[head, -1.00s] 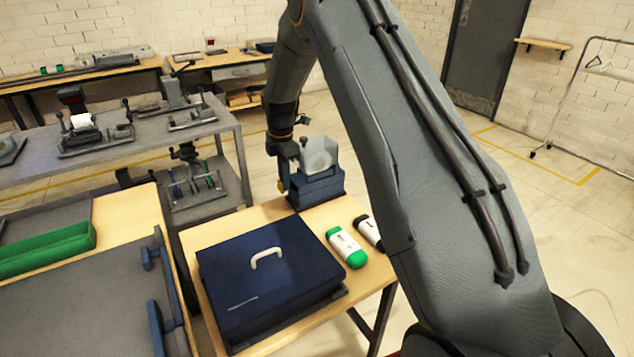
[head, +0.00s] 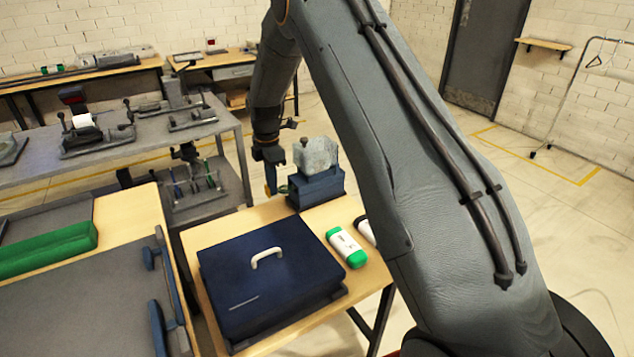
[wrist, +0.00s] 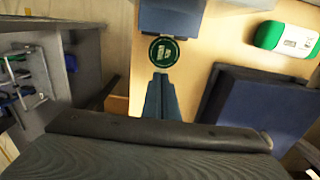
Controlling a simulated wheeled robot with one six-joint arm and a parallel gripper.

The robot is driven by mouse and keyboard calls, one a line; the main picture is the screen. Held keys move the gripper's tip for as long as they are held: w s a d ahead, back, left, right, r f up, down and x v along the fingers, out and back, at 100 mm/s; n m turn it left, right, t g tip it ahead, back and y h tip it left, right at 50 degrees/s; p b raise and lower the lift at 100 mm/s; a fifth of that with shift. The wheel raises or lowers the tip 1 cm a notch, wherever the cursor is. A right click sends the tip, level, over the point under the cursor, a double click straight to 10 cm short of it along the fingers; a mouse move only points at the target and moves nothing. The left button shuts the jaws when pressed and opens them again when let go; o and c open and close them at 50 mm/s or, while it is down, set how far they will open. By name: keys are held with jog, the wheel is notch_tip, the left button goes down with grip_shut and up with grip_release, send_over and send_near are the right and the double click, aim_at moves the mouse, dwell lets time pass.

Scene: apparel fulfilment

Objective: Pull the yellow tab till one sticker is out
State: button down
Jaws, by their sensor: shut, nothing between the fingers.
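The sticker dispenser (head: 318,187) is a dark blue block with a pale clear housing on top, at the table's far end. Its blue edge shows at the top of the wrist view (wrist: 172,15). A round dark green sticker (wrist: 164,51) with a white mark lies at that edge; a bit of green also shows there in the head view (head: 282,189). My gripper (head: 270,184) is left of the dispenser. Its blue fingers (wrist: 161,80) are shut and empty, their tips just short of the sticker in the wrist view. I cannot make out the yellow tab.
A dark blue case (head: 262,270) with a white handle fills the table's front. A green-and-white bottle (head: 346,248) lies right of it, a second partly behind my arm. A grey bench (head: 100,150) with fixtures stands at left.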

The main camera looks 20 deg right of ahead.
notch_tip(320, 180, up, 7)
jog(key=p, duration=0.3)
jog(key=shift+d, duration=0.4)
dwell(0.4)
jog(key=s+d+r+m, duration=0.2)
jog(key=s+m, duration=0.8)
jog(key=s, duration=0.7)
jog(key=s+d+r+m+t, duration=0.1)
jog(key=s+d+r+m, duration=0.1)
jog(key=s+m, duration=0.8)
jog(key=s+r, duration=0.1)
jog(key=s, duration=0.7)
jog(key=shift+r, duration=0.2)
